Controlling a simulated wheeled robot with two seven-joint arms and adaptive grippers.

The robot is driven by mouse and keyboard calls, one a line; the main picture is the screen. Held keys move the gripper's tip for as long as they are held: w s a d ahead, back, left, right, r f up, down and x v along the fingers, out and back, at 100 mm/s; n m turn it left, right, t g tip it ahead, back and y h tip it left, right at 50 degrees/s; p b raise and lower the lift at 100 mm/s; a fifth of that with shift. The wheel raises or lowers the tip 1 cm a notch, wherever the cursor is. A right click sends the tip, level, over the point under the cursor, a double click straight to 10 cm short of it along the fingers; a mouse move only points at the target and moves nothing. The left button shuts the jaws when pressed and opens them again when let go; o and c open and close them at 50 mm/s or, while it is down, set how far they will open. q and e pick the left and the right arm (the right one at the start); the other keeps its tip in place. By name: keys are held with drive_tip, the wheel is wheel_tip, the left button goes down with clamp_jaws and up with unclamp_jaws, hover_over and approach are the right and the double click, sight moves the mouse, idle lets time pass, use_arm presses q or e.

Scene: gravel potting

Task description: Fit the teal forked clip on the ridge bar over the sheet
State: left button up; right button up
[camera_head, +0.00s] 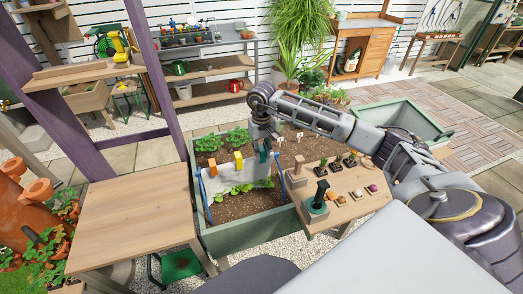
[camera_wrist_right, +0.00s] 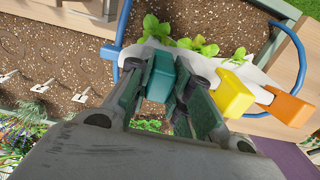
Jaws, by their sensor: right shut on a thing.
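My right gripper (camera_head: 263,148) is shut on the teal clip (camera_wrist_right: 160,76), above the right part of the white sheet (camera_head: 238,178). The clip also shows in the head view (camera_head: 263,157). The sheet hangs in the planter between blue hoops (camera_wrist_right: 124,25). A yellow clip (camera_wrist_right: 233,96) and an orange clip (camera_wrist_right: 290,108) sit along the sheet's top edge, in a row to one side of the teal clip. The ridge bar is mostly hidden by sheet, clips and fingers. I cannot tell whether the teal clip's fork touches the bar. My left gripper is out of view.
The green planter (camera_head: 250,233) holds soil and seedlings. A wooden side board (camera_head: 345,200) at its right carries small pots and a dark-handled tool (camera_head: 320,195). An empty wooden table (camera_head: 135,212) stands at the left.

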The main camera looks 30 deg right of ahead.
drive_tip(key=shift+f, duration=0.1)
drive_tip(key=o, duration=1)
drive_tip(key=shift+c, duration=0.2)
wheel_tip(320, 180, up, 12)
idle(0.7)
